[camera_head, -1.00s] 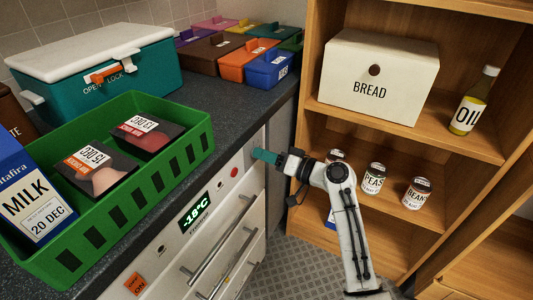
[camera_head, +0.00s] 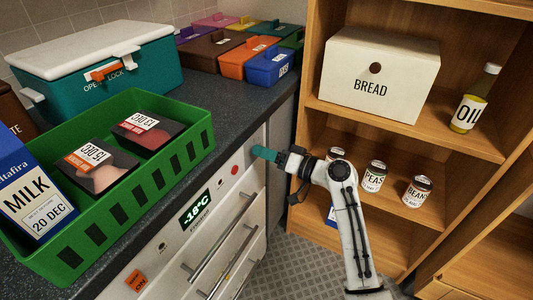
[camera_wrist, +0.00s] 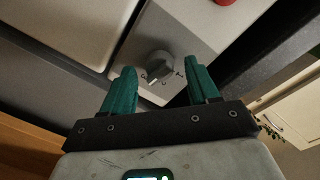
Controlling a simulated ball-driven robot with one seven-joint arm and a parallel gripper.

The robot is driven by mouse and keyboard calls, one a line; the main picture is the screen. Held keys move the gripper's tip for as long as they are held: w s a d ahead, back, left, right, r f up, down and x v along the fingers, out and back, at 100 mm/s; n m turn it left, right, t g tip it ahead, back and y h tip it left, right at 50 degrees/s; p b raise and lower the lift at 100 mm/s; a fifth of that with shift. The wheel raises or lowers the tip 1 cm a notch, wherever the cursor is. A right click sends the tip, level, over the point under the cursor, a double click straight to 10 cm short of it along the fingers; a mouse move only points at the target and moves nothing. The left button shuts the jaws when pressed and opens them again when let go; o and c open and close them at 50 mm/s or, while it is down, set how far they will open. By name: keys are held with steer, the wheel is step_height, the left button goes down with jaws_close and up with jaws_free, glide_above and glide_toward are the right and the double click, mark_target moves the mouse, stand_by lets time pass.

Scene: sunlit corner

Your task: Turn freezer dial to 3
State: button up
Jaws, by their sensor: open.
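The grey freezer dial (camera_wrist: 158,65) shows in the wrist view on a grey panel, between and beyond my two teal fingertips. My gripper (camera_wrist: 157,70) is open, with a finger on each side of the dial in the picture and no clear contact. In the head view my gripper (camera_head: 262,153) is at the far end of the white freezer front (camera_head: 165,240); the dial is not visible there. The freezer display (camera_head: 195,208) reads -18°C.
A red round button (camera_head: 235,170) is on the freezer front near my gripper, above long handles (camera_head: 225,262). A green crate (camera_head: 110,215) with packages stands on the dark counter (camera_head: 225,125). A wooden shelf (camera_head: 400,125) with tins stands at right behind my arm.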

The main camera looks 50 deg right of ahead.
steer(key=v, duration=1)
steer(key=shift+s, duration=0.25)
steer(key=s+a+f+n+g, duration=0.3)
steer(key=s+a+f+g, duration=0.2)
steer(key=a+f+g, duration=0.5)
steer(key=s+a+f+n+g+h, duration=0.1)
steer(key=s+a+f+n+g, duration=0.15)
steer(key=s+a+f, duration=0.5)
steer(key=s+g+h, duration=0.3)
steer(key=s, duration=0.5)
step_height(320, 180, up, 12)
steer(key=p, duration=1.2)
steer(key=shift+d+r+p, duration=0.2)
steer(key=shift+d+p, duration=0.2)
steer(key=shift+d, duration=0.05)
